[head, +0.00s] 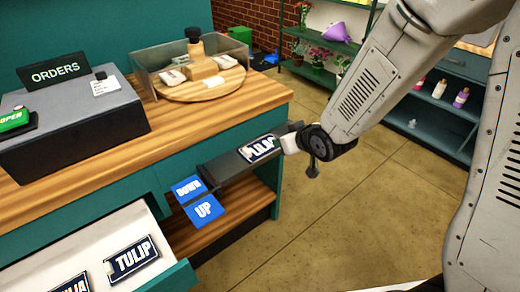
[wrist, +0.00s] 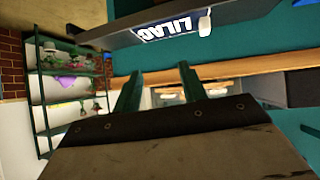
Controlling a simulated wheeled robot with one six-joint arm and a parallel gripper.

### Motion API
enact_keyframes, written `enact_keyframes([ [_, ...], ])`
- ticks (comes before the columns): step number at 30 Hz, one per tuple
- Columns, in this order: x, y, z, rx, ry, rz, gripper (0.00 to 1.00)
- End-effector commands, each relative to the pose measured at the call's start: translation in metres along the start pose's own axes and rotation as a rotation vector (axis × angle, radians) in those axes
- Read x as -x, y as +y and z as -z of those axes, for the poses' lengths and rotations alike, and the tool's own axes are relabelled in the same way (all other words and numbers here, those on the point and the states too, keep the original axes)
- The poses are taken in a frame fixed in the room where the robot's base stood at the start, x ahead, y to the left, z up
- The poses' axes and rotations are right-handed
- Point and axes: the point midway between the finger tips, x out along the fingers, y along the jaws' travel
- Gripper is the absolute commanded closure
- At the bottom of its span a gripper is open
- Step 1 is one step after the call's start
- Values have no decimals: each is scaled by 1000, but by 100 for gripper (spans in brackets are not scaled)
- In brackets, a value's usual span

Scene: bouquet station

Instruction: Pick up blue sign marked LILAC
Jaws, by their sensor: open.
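My gripper (wrist: 160,68) shows in the wrist view with its two green fingers apart and nothing between them. A blue sign with white LILAC lettering (wrist: 168,27) is on a grey bar at the top of the wrist view, apart from the fingers. A white cylinder (wrist: 205,22) is at its right end. In the head view my wrist is beside a grey bar with a dark blue sign (head: 260,148). I cannot tell whether both views show the same sign. The fingers are not clear in the head view.
The wooden counter (head: 100,163) holds the ORDERS register (head: 75,120) and a round tray (head: 200,90). Blue DOWN and UP plates (head: 203,208) are at its front. A TULIP sign (head: 132,258) lies lower left. Shelves (head: 440,110) stand behind. The floor (head: 350,220) is clear.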

Motion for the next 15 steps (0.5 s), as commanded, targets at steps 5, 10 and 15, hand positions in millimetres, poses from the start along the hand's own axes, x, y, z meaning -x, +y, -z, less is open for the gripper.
enact_keyframes([
  [5,-40,-40,-18,22,144,103,58],
  [10,-52,-60,-25,22,231,157,58],
  [15,-63,-68,-24,21,256,171,58],
])
